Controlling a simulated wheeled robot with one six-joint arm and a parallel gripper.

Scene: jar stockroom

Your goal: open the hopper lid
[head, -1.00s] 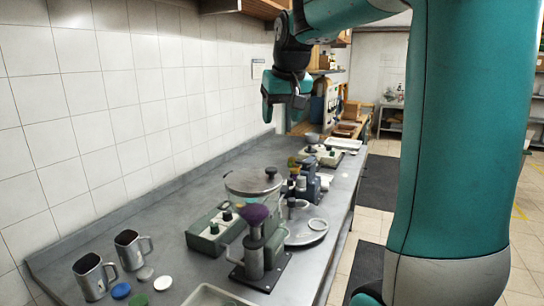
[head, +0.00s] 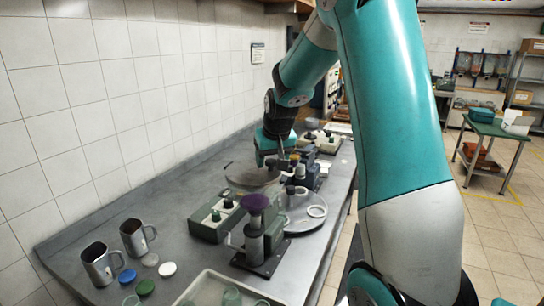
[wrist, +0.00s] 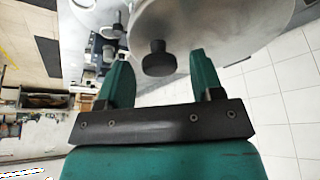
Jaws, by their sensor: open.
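The hopper lid is a round grey disc (head: 243,176) lying on the hopper on the bench. Its dark knob (wrist: 158,58) shows large in the wrist view, in front of the lid's pale metal face (wrist: 215,22). My gripper (wrist: 160,72) is open, with one green finger on each side of the knob and a visible gap on both sides. In the head view my gripper (head: 276,152) is low over the lid's back right part and hides the knob there. The lid looks flat and closed.
A green-grey control box (head: 212,222) and a purple-topped press (head: 256,204) stand just in front. A turntable with a white ring (head: 317,211) is at right. Metal mugs (head: 99,264), loose coloured caps (head: 146,286) and a tray (head: 205,281) fill the near bench. The tiled wall bounds the left.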

